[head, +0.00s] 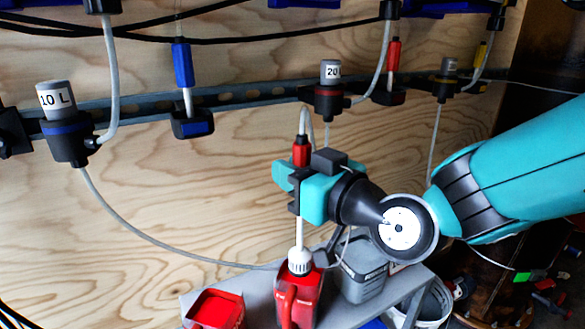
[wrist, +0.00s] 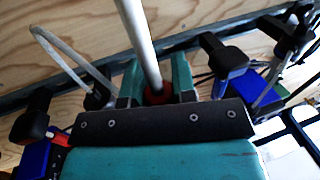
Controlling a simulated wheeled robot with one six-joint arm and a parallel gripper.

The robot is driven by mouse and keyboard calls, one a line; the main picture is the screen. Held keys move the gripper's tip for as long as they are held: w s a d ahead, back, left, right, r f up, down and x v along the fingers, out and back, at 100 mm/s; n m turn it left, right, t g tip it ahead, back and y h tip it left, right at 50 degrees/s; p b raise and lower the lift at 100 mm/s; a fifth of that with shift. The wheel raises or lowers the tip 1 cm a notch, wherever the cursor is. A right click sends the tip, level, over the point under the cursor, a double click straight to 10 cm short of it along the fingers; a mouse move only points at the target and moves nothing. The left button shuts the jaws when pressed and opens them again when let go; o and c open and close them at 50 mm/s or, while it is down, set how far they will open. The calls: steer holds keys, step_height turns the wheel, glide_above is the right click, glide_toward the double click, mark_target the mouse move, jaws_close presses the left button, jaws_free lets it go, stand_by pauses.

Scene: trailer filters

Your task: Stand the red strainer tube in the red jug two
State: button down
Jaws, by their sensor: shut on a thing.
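My gripper (head: 293,180) is shut on the red strainer tube (head: 301,151) and holds it upright. Its red upper part shows just above the jaws, and its pale shaft runs down below them. In the wrist view the tube (wrist: 140,40) passes between the teal fingers (wrist: 157,92), with a bit of red at the grip. The red jug (head: 299,301) stands below on the grey shelf. The shaft meets a white ribbed piece (head: 300,261) at the jug's mouth. I cannot tell whether this piece is the jug's neck or the strainer end, nor how deep the tube reaches.
A grey jug (head: 362,270) stands close right of the red jug. A red open container (head: 216,309) is at the shelf's left. On the wall hang a blue tube (head: 183,62), another red tube (head: 394,54) and labelled units (head: 329,85) with hoses.

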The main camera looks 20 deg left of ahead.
mark_target(302, 236)
steer(key=shift+f+b, duration=3.85)
steer(key=shift+f, duration=0.1)
step_height(302, 236, down, 2)
steer(key=shift+s+d+f+b, duration=0.1)
steer(key=shift+d+f+b, duration=0.05)
steer(key=shift+b, duration=0.9)
steer(key=shift+s+d+f+b, duration=0.1)
steer(key=shift+d+f+b, duration=0.05)
steer(key=shift+f+b, duration=0.3)
steer(key=shift+f, duration=0.1)
steer(key=shift+r, duration=0.2)
steer(key=c, duration=0.8)
jaws_free()
steer(key=shift+a, duration=0.35)
steer(key=shift+c, duration=0.2)
